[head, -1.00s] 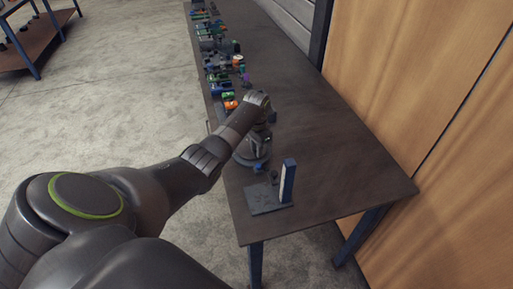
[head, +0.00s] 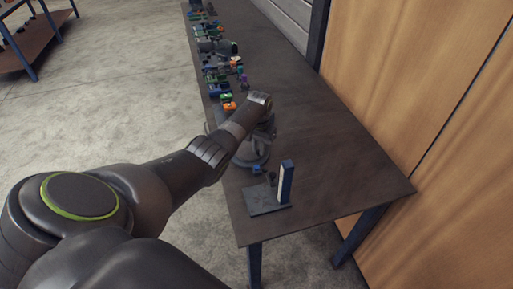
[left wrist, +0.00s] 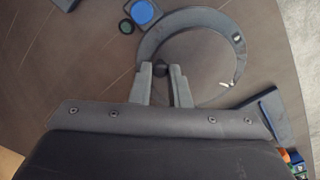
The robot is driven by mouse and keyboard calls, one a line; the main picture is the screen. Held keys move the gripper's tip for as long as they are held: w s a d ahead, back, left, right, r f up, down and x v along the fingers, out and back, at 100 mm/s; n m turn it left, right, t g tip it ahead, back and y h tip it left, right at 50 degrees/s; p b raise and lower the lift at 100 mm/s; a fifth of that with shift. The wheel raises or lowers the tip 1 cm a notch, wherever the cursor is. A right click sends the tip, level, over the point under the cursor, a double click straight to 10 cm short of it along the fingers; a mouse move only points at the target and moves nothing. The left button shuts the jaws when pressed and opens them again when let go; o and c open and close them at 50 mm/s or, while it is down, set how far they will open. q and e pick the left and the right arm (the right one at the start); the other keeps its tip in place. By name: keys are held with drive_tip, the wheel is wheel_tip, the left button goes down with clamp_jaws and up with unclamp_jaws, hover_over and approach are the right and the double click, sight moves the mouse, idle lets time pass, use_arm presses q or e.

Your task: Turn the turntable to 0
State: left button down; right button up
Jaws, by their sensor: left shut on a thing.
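The turntable is a round dark grey disc with a raised rim. In the head view its edge (head: 254,160) shows below my left wrist, which hides much of it. In the left wrist view the rim (left wrist: 160,38) curves around a brown-grey middle, with a pale mark on the rim at the right and another small pale mark lower down. My left gripper (left wrist: 161,74) is at the near left edge of the turntable, its fingers shut on a small dark knob (left wrist: 160,70). The head view hides the fingertips. My right gripper is not in view.
A flat grey plate with an upright white and blue post (head: 286,183) stands near the table's front edge. Many coloured parts (head: 218,75) line the left table edge. The table's right side is clear.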

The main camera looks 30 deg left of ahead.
use_arm(q)
drive_tip(key=w+n, duration=0.1)
drive_tip(key=n, duration=0.2)
drive_tip(key=shift+w+b, duration=0.1)
drive_tip(key=shift+b, duration=0.2)
drive_tip(key=w+n+b, duration=0.1)
drive_tip(key=n, duration=0.1)
drive_tip(key=shift+a+n, duration=0.1)
drive_tip(key=shift+n, duration=0.2)
drive_tip(key=n+b, duration=0.1)
drive_tip(key=n, duration=0.1)
drive_tip(key=w+n+b, duration=0.1)
drive_tip(key=n, duration=0.1)
drive_tip(key=shift+w+a, duration=0.2)
drive_tip(key=shift+a, duration=0.2)
drive_tip(key=shift+w+a+n+b, duration=0.2)
drive_tip(key=shift+n+b, duration=0.25)
drive_tip(key=shift+n, duration=0.2)
drive_tip(key=shift+w+a+n+b, duration=0.1)
drive_tip(key=shift+w+n+b, duration=0.05)
drive_tip(key=shift+n+b, duration=0.4)
drive_tip(key=shift+r, duration=0.15)
drive_tip(key=c, duration=1.4)
unclamp_jaws()
drive_tip(key=shift+o, duration=0.2)
wheel_tip(320, 180, up, 17)
drive_tip(key=p, duration=0.1)
drive_tip(key=shift+r+p, duration=0.15)
drive_tip(key=shift+p, duration=0.25)
